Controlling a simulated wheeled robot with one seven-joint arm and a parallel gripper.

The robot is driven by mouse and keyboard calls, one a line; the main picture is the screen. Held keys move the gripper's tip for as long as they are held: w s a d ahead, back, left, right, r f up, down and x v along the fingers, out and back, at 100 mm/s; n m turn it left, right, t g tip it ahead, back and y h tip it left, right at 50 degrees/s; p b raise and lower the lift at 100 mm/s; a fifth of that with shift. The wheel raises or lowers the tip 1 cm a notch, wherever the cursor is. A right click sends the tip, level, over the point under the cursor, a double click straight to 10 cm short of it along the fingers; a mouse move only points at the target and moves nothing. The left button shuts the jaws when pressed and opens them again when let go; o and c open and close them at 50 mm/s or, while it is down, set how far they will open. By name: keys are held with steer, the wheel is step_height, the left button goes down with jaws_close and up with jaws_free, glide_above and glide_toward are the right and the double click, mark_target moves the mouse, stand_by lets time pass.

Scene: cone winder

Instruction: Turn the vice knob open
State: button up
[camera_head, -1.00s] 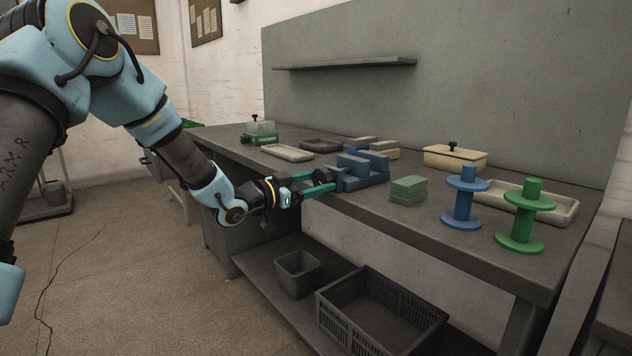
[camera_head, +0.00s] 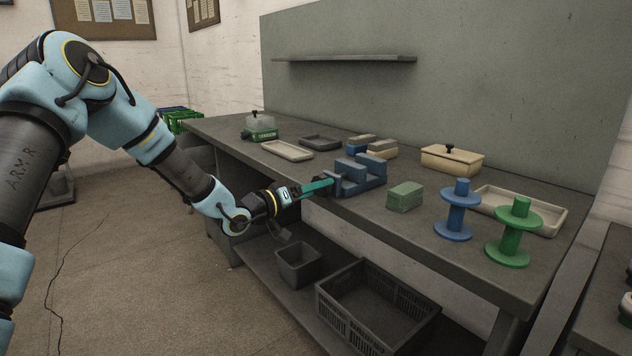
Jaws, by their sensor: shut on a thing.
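The blue vice (camera_head: 362,178) stands at the front edge of the workbench, its raised jaws showing a gap between them. Its dark knob (camera_head: 322,179) is on the left side, facing my arm, and is mostly hidden by the fingers. My gripper (camera_head: 319,186) reaches in from the left with its teal fingers at the knob, shut on it. The fingers now overlap in the picture, so the gap between them does not show.
A green block (camera_head: 405,197) lies right of the vice on the workbench (camera_head: 440,236). Beyond it stand a blue spool (camera_head: 457,212) and a green spool (camera_head: 514,236). Pale trays and a lidded box (camera_head: 452,160) lie farther back. A crate (camera_head: 375,310) sits below.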

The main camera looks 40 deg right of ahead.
steer(key=n+p, duration=0.4)
steer(key=n, duration=0.7)
stand_by(0.5)
steer(key=o, duration=1.3)
steer(key=shift+r, duration=0.1)
steer(key=shift+a, duration=0.15)
steer(key=a, duration=0.3)
steer(key=a+b, duration=0.1)
steer(key=a, duration=0.6)
steer(key=shift+w+a+b, duration=0.3)
steer(key=shift+b, duration=0.05)
